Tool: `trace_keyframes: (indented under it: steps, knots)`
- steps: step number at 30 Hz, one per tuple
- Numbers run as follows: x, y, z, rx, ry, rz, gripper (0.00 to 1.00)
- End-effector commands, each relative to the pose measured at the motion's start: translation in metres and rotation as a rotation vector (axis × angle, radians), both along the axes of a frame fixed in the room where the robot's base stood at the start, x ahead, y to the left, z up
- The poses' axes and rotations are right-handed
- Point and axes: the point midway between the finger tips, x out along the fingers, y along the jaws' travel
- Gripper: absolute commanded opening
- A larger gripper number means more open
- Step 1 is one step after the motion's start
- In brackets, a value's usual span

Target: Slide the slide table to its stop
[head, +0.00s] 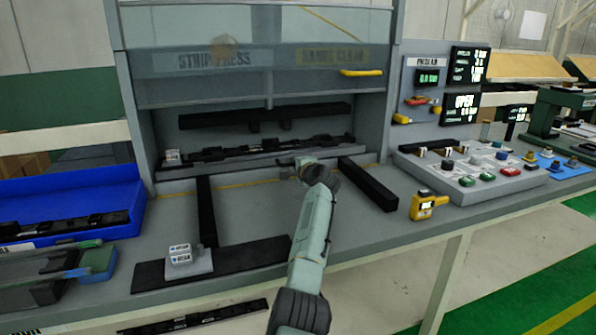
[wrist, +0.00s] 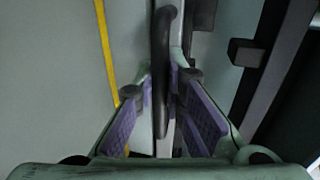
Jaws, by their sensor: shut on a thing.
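The slide table (head: 225,164) is a grey plate in the press opening in the head view, with a long dark strip (head: 260,150) lying on it. My gripper (head: 303,168) is at the table's front edge, reaching in from the front. In the wrist view, my gripper's purple-padded fingers (wrist: 162,115) stand on both sides of a dark bar-shaped handle (wrist: 161,60) and are shut on it. The handle is mostly hidden by my gripper in the head view. The table's stop cannot be made out.
Two black rails (head: 207,212) and (head: 368,185) run forward from the press on the bench. A raised clear guard (head: 255,75) with a yellow handle hangs above. A button panel (head: 470,168) and a yellow device (head: 427,206) stand right; a blue bin (head: 70,190) stands left.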

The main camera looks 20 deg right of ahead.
Motion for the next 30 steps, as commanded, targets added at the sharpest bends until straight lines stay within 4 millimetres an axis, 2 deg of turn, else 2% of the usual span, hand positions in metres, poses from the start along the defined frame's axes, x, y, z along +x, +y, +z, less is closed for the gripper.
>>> trace_keyframes:
  steps: [12,13,22,30]
  knots:
    - [0.0043,-0.0008,0.0032,-0.003,-0.006,-0.005,0.0]
    - [0.0043,-0.0007,0.0034,-0.003,-0.006,-0.005,0.11]
    - [0.0042,0.0,0.0018,-0.003,-0.003,-0.004,0.31]
    - [0.0039,0.0002,0.0003,-0.001,-0.001,-0.002,0.32]
